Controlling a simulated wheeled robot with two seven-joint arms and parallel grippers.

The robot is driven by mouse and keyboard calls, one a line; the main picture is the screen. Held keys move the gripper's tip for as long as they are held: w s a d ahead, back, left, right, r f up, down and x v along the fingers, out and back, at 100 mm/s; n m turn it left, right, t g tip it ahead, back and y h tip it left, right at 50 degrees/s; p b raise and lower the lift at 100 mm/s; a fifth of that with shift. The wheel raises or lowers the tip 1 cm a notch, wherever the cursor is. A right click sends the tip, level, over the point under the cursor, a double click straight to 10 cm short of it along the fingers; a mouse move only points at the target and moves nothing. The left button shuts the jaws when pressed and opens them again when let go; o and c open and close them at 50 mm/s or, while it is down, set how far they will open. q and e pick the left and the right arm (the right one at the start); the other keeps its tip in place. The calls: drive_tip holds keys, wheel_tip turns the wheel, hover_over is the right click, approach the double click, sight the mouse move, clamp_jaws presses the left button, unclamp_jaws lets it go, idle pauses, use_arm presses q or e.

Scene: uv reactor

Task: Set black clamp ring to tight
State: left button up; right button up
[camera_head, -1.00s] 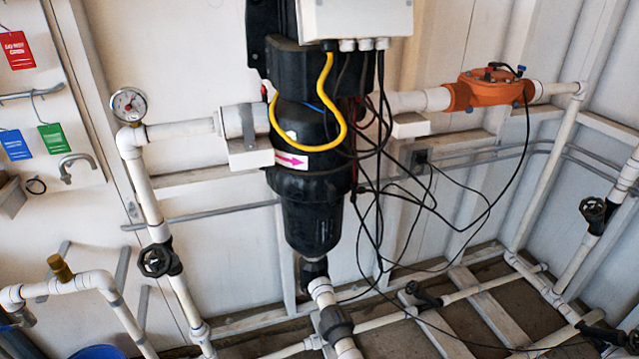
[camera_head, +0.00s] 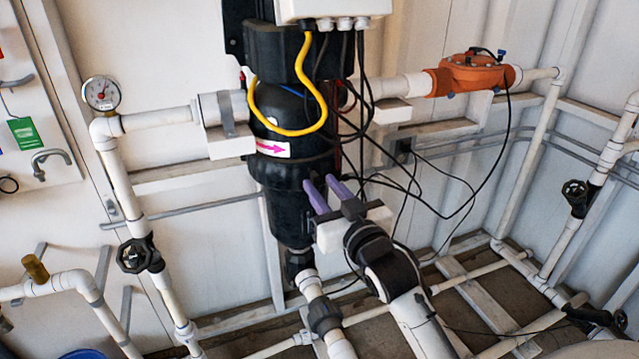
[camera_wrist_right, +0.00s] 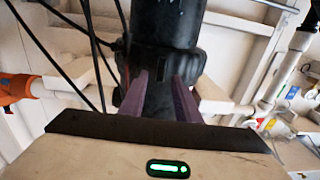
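The black clamp ring (camera_head: 277,176) is the wide collar around the black reactor vessel (camera_head: 286,212), below the pink arrow label. In the right wrist view the black collar (camera_wrist_right: 160,56) is straight ahead, with a small dark slot at its middle. My right gripper (camera_head: 322,183) has two purple fingers apart, with nothing held between them. Its tips are at the lower right side of the collar in the head view. In the wrist view the fingers (camera_wrist_right: 160,80) point at the collar; I cannot tell whether they touch it. My left gripper is not in view.
Black cables (camera_head: 362,120) hang just right of the vessel, close to my right gripper. A yellow cable (camera_head: 257,110) loops above. An orange valve (camera_head: 471,77) sits on the right pipe and a pressure gauge (camera_head: 101,94) at left. A black handwheel (camera_head: 138,255) is lower left.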

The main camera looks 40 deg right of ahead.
drive_tip(key=shift+w+d, duration=0.15)
drive_tip(key=shift+w, duration=0.85)
drive_tip(key=shift+c, duration=0.5)
clamp_jaws()
